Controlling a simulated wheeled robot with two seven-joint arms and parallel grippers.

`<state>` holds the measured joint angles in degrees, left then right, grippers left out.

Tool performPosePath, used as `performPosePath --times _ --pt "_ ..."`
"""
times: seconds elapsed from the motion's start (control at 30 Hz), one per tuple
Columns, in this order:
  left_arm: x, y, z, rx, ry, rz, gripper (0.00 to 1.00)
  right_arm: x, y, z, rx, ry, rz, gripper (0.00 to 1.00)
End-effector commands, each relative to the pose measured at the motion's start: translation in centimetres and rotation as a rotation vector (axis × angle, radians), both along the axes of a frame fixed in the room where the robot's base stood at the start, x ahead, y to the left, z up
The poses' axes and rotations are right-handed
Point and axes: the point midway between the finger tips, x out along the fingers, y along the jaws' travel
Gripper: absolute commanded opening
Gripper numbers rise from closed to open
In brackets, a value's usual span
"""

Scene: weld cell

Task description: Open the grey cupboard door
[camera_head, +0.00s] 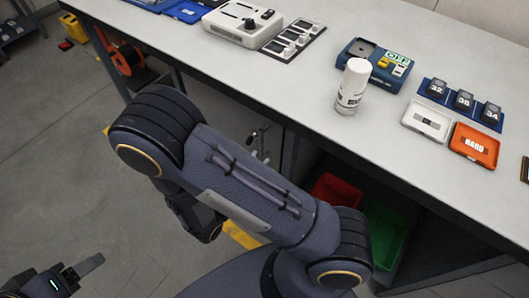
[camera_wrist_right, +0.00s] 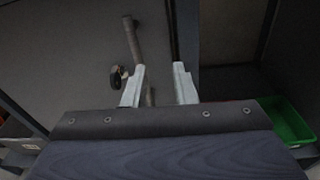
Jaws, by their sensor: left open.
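The grey cupboard door (camera_wrist_right: 70,50) fills the left of the right wrist view. Its right edge lies along a dark upright post, and I see no clear gap there. A bar handle (camera_wrist_right: 134,42) stands on the door, with a small dark round lock or key (camera_wrist_right: 118,77) beside it. My right gripper (camera_wrist_right: 159,85) is open in front of the door. The handle's lower part runs down just inside its left finger; I cannot tell if they touch. In the head view my right arm hides most of the door. My left gripper (camera_head: 84,270) is open and empty at the lower left.
The workbench (camera_head: 330,125) spans above the cupboard, with a white spray can (camera_head: 352,86) near its front edge. A green bin (camera_head: 385,232) and a red bin (camera_head: 335,188) stand in the open bay right of the door.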

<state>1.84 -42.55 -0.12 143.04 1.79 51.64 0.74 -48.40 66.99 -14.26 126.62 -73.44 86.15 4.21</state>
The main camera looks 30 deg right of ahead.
Motion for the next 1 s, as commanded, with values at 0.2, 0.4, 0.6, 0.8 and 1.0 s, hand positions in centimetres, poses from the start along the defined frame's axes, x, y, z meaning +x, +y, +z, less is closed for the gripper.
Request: performPosePath --times 0.2,0.4,0.6,0.8,1.0 --pt "0.0 0.0 -1.0 0.0 0.0 0.0 0.66 1.4 1.8 -1.8 -0.123 0.013 0.157 0.25" --pt "0.0 0.0 -1.0 0.0 0.0 0.0 0.66 2.6 0.0 -1.8 -0.128 0.013 0.159 0.25" --pt "0.0 0.0 -1.1 0.0 0.0 0.0 0.66 4.4 -2.7 -1.8 -0.125 0.012 0.158 0.25" --pt "0.0 0.0 -1.1 0.0 0.0 0.0 0.66 5.5 -4.3 -1.8 -0.124 0.013 0.159 0.25" --pt "0.0 0.0 -1.1 0.0 0.0 0.0 0.66 5.7 -4.6 -1.8 -0.124 0.012 0.16 0.25"
